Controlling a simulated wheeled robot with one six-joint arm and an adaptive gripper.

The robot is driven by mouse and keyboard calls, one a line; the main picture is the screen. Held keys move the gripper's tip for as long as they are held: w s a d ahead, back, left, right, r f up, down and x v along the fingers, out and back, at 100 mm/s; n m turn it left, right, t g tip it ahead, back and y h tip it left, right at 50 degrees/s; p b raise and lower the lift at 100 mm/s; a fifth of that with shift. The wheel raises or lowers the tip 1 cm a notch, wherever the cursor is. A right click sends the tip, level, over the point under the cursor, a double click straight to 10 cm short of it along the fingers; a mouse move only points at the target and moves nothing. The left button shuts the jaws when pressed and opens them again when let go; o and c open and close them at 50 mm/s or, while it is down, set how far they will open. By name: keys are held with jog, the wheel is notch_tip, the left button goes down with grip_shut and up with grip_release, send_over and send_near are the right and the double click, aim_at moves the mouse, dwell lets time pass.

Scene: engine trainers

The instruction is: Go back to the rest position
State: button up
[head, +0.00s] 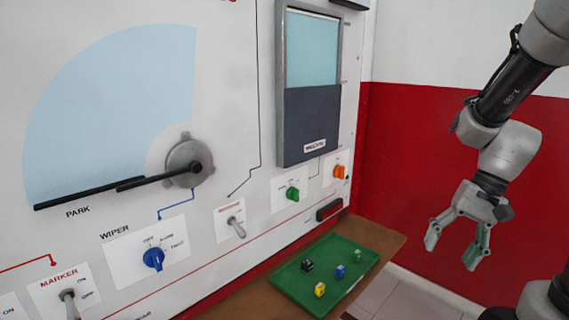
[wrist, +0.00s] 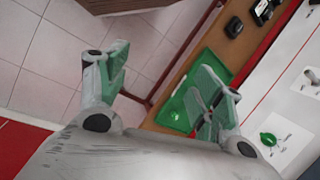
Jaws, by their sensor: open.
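My gripper (head: 454,246) hangs at the right in the head view, in front of the red wall, with its fingers pointing down. Its two fingers are spread apart with nothing between them. In the wrist view my gripper (wrist: 163,95) also shows open and empty, with green pads on both fingers. It is to the right of the wooden shelf (head: 385,238) and clear of the trainer panel (head: 225,110).
A green tray (head: 300,305) with several small coloured blocks lies on the shelf below the panel. The panel carries a blue wiper knob (head: 153,258), a green knob (head: 292,194), an orange knob (head: 339,172) and toggle switches. Tiled floor (head: 405,293) lies beyond the shelf.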

jog(key=s+d+r+n+t+h, duration=0.1)
jog(key=s+r+n+t+h, duration=0.3)
jog(key=s+r, duration=0.3)
notch_tip(320, 180, up, 5)
jog(key=shift+s+d+f+n+t, duration=0.2)
jog(key=shift+s+n+t, duration=0.15)
jog(key=shift+t, duration=0.35)
